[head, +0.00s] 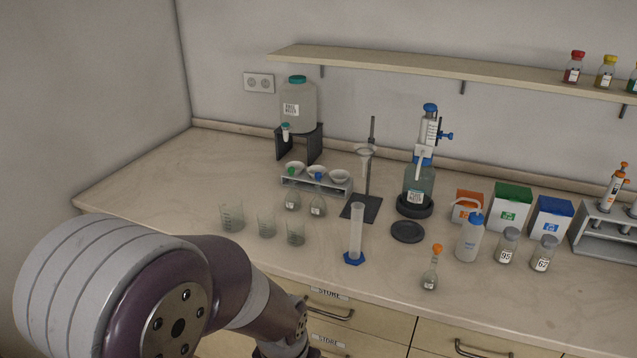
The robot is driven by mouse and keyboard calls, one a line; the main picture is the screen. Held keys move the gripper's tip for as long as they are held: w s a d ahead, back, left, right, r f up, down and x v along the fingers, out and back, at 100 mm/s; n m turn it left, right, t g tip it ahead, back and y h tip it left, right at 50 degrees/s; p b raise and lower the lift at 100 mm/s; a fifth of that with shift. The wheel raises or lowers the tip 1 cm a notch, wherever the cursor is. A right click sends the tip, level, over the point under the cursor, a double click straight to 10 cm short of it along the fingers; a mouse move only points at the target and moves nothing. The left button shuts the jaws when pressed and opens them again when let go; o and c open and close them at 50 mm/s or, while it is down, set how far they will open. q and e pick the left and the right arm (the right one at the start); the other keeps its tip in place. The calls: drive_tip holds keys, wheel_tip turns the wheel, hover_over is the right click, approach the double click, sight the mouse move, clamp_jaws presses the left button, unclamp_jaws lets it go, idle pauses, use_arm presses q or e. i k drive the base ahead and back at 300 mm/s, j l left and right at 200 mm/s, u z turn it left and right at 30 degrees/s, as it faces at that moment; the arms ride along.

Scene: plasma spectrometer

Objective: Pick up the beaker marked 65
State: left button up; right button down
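Three clear glass beakers stand upright in a group on the left part of the bench: a larger one (231,218), a middle one (265,225) and a right one (295,233). I cannot read a 65 on any of them. Two grey-lidded jars on the right carry number labels: the left jar (507,247) seems to read 95 and the right jar (544,254) 62 or similar, too small to be sure. My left arm comes in from the lower left, in front of the bench; its gripper is below the picture. My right gripper is not in view.
A measuring cylinder (356,234), a small orange-stoppered flask (430,268) and a wash bottle (470,238) stand near the front. Behind are a flask rack (330,190), a stand (371,170) and a dispenser bottle (419,185). Bench left of the beakers is clear.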

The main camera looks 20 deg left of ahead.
sight(267, 224)
drive_tip(key=u, duration=1.1)
drive_tip(key=z, duration=0.4)
drive_tip(key=i+j+z, duration=0.15)
drive_tip(key=z, duration=0.25)
drive_tip(key=i+j+z, duration=0.15)
drive_tip(key=j+z, duration=0.25)
drive_tip(key=i+j+z, duration=0.1)
drive_tip(key=z, duration=0.3)
drive_tip(key=j+z, duration=0.55)
drive_tip(key=j, duration=1.35)
